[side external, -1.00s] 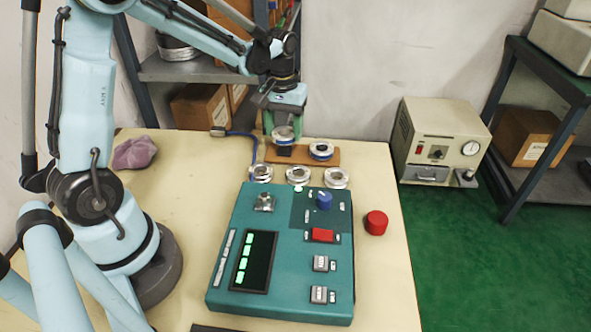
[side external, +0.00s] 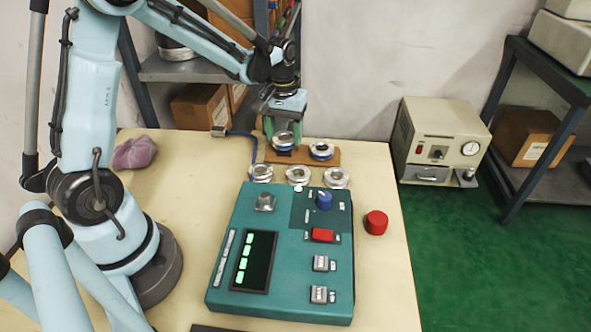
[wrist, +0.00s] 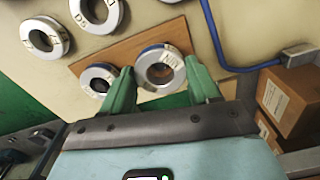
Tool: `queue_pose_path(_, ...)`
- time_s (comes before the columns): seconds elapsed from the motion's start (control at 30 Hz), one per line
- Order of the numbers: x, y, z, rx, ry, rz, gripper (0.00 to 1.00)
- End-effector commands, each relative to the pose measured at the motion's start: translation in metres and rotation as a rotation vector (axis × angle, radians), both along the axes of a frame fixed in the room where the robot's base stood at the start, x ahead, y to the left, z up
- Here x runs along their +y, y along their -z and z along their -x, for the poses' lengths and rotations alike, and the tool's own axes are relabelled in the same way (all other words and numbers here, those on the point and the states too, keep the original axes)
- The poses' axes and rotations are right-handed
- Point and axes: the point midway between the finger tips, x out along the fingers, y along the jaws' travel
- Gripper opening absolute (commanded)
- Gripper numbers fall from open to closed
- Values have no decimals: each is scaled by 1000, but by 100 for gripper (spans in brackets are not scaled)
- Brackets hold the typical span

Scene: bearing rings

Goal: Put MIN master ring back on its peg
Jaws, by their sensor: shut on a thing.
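The MIN master ring (side external: 284,142), silver with a blue band, is at the left end of the wooden board (side external: 303,155). In the wrist view the ring (wrist: 160,68) shows a partly legible label on its upper face. It lies between the green fingers of my gripper (wrist: 160,80), which is shut on its sides. In the side view my gripper (side external: 284,135) points straight down over the board. The peg is hidden, and I cannot tell whether the ring rests fully on the board. A second blue-banded ring (side external: 321,151) sits at the board's right end.
Three loose silver rings, including a middle one (side external: 298,175), lie in a row before the board. A teal console (side external: 282,255) fills the table's front. A blue cable (side external: 254,150) runs left of the board; a red cap (side external: 376,222) stands right.

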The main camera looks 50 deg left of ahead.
Motion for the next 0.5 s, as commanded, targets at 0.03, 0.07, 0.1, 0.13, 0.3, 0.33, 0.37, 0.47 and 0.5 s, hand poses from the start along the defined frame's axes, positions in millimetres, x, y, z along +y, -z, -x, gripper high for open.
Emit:
queue_pose_path(0.03, 0, 1, 0, 0, 0, 0, 20)
queue_pose_path(0.07, 0, 2, 0, 0, 0, 0, 20)
queue_pose_path(0.1, 0, 3, 0, 0, 0, 0, 20)
queue_pose_path(0.13, 0, 4, 0, 0, 0, 0, 20)
queue_pose_path(0.3, 0, 6, 0, 0, 0, 0, 20)
queue_pose_path(0.33, 0, 6, 0, 0, 0, 0, 20)
queue_pose_path(0.37, 0, 6, 0, 0, 0, 0, 20)
queue_pose_path(0.47, 0, 6, 0, 0, 0, 0, 20)
queue_pose_path(0.5, 0, 6, 0, 0, 0, 0, 20)
